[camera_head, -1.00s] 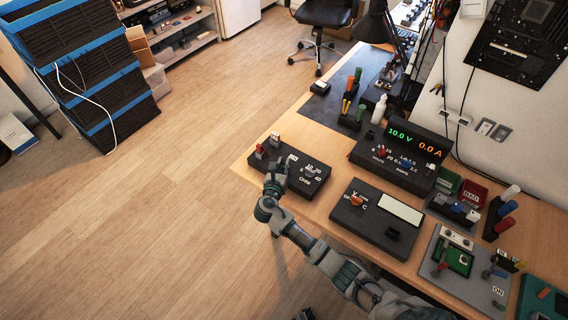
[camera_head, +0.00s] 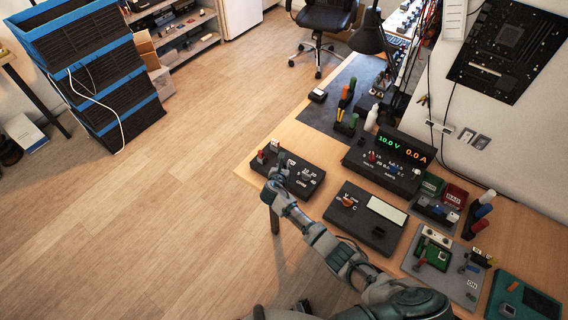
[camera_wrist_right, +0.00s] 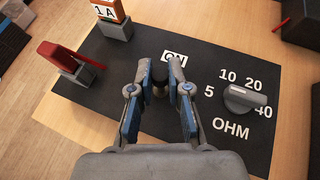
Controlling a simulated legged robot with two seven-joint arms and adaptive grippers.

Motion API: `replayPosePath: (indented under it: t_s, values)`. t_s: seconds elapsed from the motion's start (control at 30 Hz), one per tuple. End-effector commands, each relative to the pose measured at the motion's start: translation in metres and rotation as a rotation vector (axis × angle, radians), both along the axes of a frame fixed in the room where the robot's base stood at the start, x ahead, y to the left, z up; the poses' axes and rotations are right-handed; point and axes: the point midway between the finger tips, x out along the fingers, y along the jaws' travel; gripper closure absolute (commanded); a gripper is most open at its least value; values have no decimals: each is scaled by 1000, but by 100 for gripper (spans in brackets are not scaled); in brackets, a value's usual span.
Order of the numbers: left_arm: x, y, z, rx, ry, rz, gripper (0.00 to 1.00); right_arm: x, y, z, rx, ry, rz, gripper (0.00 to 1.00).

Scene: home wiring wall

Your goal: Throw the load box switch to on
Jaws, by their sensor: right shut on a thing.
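The load box (camera_head: 317,180) is a black box at the desk's left edge; its top fills much of the right wrist view (camera_wrist_right: 205,55). Its switch (camera_wrist_right: 159,88) is a small dark lever between my right fingertips, mostly hidden by them. The white ON label (camera_wrist_right: 175,59) lies just beyond the fingertips, partly covered. My right gripper (camera_wrist_right: 159,76) is shut on the switch; in the head view it is at the box's near side (camera_head: 277,181). A grey OHM knob (camera_wrist_right: 243,98) sits to the right, among numbers. My left gripper is not in view.
On the box, a red-handled part (camera_wrist_right: 62,58) and an orange-and-white 1 A piece (camera_wrist_right: 110,12) stand left of the gripper. A power supply (camera_head: 385,160) reads 10.0 V and 0.0 A. A black meter (camera_head: 350,217) is close to my right arm. Open floor lies left.

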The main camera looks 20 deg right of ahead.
Motion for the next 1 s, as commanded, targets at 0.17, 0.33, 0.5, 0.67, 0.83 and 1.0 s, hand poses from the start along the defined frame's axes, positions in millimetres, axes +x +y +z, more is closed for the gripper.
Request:
replayPosePath:
  t_s: [0.17,0.33,0.5,0.67,0.83,1.0]
  values:
    - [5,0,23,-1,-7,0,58,2,-2,5,51,41,0,100]
    - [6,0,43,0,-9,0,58,4,-5,6,112,88,-1,100]
    - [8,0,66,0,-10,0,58,7,-10,7,192,153,-3,100]
    - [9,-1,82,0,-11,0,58,10,-14,4,272,213,-3,100]
    - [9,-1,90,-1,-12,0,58,12,-16,1,328,255,-3,100]
    - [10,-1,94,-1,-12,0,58,13,-17,0,358,278,-1,100]
